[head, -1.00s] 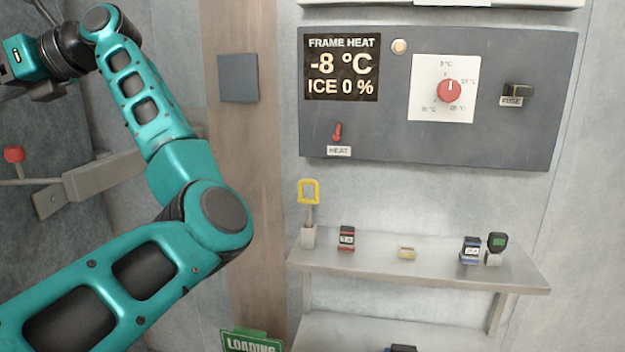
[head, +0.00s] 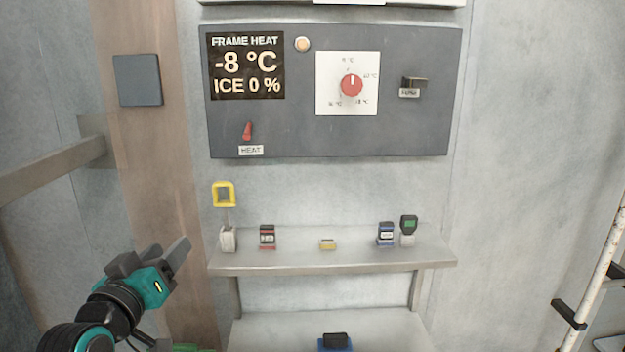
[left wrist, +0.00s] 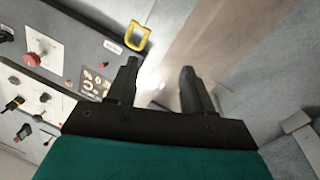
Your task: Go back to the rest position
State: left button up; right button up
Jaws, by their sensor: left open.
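My left gripper (head: 157,262) is at the lower left of the head view, in front of the wooden door frame and left of the shelf, apart from both. Its fingers point up and to the right. In the left wrist view its two black fingers (left wrist: 160,72) stand apart with nothing between them. My right gripper is in neither current view.
A grey control panel (head: 300,130) reads -8 °C and ICE 0 %, with a red dial (head: 351,86) and red HEAT switch (head: 247,131). Below, a metal shelf (head: 330,262) holds a yellow-handled tool (head: 224,194) and several small items. A pale rail (head: 603,255) stands at right.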

pick_arm(q)
jog(key=s+d+f+m+g, duration=0.2)
jog(key=s+f+g, duration=0.2)
jog(key=s+f, duration=0.3)
jog(key=s+d+f+m+g, duration=0.1)
jog(key=s+d+f+g, duration=0.25)
jog(key=f, duration=0.55)
jog(key=s+f+m+g, duration=0.1)
jog(key=s+f+g, duration=0.3)
jog(key=s, duration=0.5)
jog(key=s+f+m+g, duration=0.1)
jog(key=s+f+g, duration=0.25)
jog(key=s, duration=0.65)
jog(key=w+d+f+t+h, duration=0.1)
jog(key=w+d+f+t, duration=0.2)
jog(key=w+f+t, duration=0.4)
jog(key=shift+w+d+f+m+t, duration=0.35)
jog(key=shift+w+f, duration=0.45)
jog(key=shift+f, duration=0.3)
jog(key=shift+c, duration=0.8)
jog(key=shift+a, duration=0.1)
